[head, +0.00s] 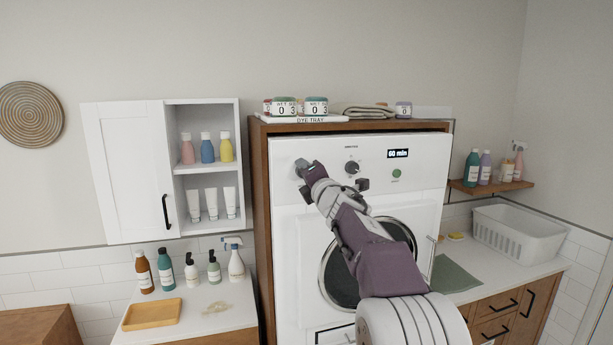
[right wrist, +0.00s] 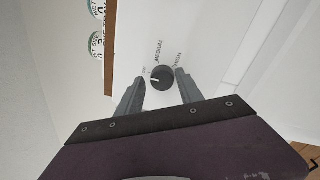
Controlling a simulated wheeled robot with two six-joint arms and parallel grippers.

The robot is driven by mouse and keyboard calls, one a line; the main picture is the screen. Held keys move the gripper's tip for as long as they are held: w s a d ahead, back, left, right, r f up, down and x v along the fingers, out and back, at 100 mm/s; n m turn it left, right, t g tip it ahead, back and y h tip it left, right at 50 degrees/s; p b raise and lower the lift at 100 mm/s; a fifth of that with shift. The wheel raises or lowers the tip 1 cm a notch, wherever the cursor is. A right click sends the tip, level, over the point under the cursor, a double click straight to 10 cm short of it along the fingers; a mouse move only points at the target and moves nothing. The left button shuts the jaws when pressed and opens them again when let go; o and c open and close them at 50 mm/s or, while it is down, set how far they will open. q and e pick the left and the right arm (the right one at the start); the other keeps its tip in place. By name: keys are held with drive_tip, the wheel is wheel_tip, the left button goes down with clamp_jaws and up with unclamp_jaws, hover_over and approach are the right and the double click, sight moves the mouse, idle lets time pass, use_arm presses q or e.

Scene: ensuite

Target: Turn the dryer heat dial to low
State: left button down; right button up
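The white dryer (head: 425,180) stands in a wooden surround, its control panel facing me. My right gripper (head: 303,170) is at the panel's left part and hides the heat dial in the head view. In the right wrist view the dark round heat dial (right wrist: 162,78) shows, with LOW, MEDIUM and HIGH printed around it. Its white mark points left, close to the LOW label. The right gripper's two fingers (right wrist: 159,86) are apart, one on each side of the dial; whether they touch it is unclear. My left gripper is not in view.
A second dark dial (head: 352,168), a "60 min" display (head: 398,153) and a green button (head: 396,173) are on the panel. The dye tray (head: 330,118) with jars sits on top. An open-shelved cabinet (head: 205,165) is left; a white basket (head: 520,235) is right.

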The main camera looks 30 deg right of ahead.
drive_tip(key=shift+o, duration=0.3)
drive_tip(key=shift+w+f, duration=0.1)
drive_tip(key=shift+f, duration=0.05)
drive_tip(key=b+v, duration=0.2)
drive_tip(key=v, duration=0.7)
drive_tip(key=shift+d, duration=0.1)
